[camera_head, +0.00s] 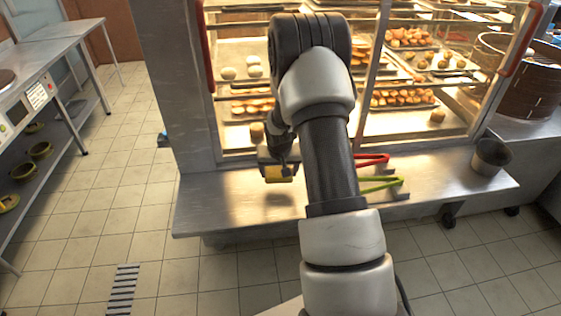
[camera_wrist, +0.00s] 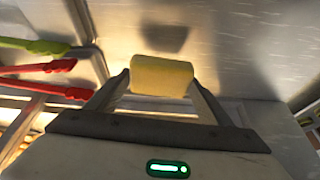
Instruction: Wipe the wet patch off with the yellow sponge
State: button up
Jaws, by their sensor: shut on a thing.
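The yellow sponge (camera_wrist: 161,76) is held between the two fingers of my gripper (camera_wrist: 160,88) in the wrist view. In the head view the sponge (camera_head: 279,174) hangs under my gripper (camera_head: 279,167), above the left part of the steel ledge (camera_head: 225,205) in front of the display case. It looks a little clear of the ledge, with a dark shadow below it. I cannot make out the wet patch for certain; glare and shadow lie on the steel, and my arm hides part of the ledge.
Red tongs (camera_head: 371,160) and green tongs (camera_head: 383,184) lie on the ledge right of my arm. A metal pot (camera_head: 490,157) stands at the ledge's right end. The glass case (camera_head: 240,100) with trays of pastries rises behind. The ledge left of the sponge is clear.

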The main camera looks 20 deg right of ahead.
jog(key=shift+r+p, duration=0.6)
jog(key=shift+r, duration=0.95)
